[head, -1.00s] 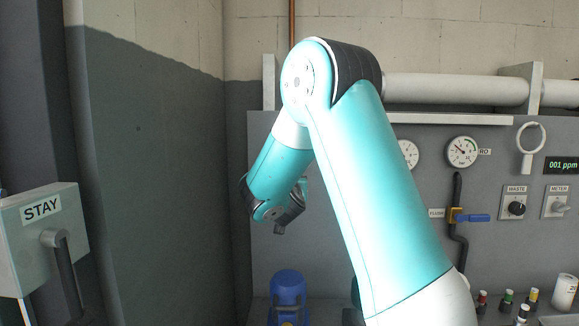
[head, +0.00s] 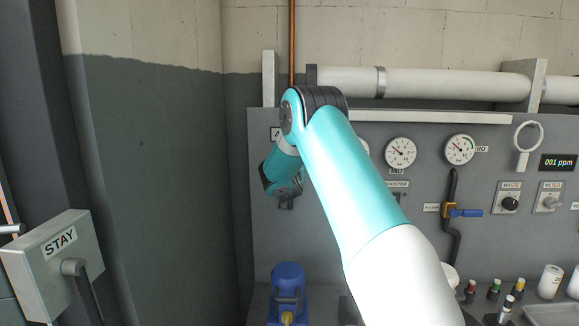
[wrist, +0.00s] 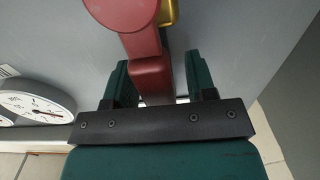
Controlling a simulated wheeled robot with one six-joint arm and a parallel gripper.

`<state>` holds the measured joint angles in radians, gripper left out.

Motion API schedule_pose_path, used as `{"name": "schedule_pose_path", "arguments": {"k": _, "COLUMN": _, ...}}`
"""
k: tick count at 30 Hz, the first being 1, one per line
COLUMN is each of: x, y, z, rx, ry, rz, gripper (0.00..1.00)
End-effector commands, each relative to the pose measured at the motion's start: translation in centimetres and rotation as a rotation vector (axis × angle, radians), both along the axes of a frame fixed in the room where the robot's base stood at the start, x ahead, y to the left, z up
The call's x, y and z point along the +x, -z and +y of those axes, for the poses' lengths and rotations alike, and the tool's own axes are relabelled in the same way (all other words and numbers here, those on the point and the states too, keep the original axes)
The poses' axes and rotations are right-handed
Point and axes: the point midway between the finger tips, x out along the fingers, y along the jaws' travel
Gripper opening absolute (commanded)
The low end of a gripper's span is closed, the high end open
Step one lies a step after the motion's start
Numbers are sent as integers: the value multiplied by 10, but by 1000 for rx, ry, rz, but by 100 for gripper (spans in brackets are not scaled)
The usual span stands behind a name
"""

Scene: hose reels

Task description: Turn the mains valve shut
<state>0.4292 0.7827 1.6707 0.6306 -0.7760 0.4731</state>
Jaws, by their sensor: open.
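A red lever with a round hub, which looks like the mains valve handle (wrist: 150,75), shows in the wrist view, with a bit of brass fitting (wrist: 170,12) behind its hub. My gripper (wrist: 157,60) is open, with one green finger on each side of the lever's arm. There are gaps between the fingers and the lever. In the head view the dark wrist end of my arm is in front of the left part of the grey panel (head: 330,240). The red lever is not visible there, and no valve label can be read.
A white-faced gauge (wrist: 35,103) is at the left of the wrist view. In the head view, a blue pump (head: 288,290) stands below my wrist. A blue-handled flush valve (head: 466,213) is on the panel at right. A STAY box (head: 60,265) with a lever stands at left.

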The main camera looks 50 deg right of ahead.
Motion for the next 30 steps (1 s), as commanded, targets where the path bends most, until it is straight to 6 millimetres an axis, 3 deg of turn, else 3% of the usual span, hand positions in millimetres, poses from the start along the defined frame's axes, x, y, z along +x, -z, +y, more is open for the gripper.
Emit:
{"name": "schedule_pose_path", "arguments": {"k": 2, "x": 0, "y": 0, "z": 0, "rx": 0, "ry": 0, "rz": 0, "gripper": 51}}
{"name": "schedule_pose_path", "arguments": {"k": 3, "x": 0, "y": 0, "z": 0, "rx": 0, "ry": 0, "rz": 0, "gripper": 46}}
{"name": "schedule_pose_path", "arguments": {"k": 9, "x": 0, "y": 0, "z": 0, "rx": 0, "ry": 0, "rz": 0, "gripper": 0}}
{"name": "schedule_pose_path", "arguments": {"k": 20, "x": -3, "y": 3, "z": -1, "rx": 19, "ry": 1, "rz": -26, "gripper": 0}}
{"name": "schedule_pose_path", "arguments": {"k": 30, "x": -16, "y": 12, "z": -13, "rx": 155, "ry": 2, "rz": -191, "gripper": 0}}
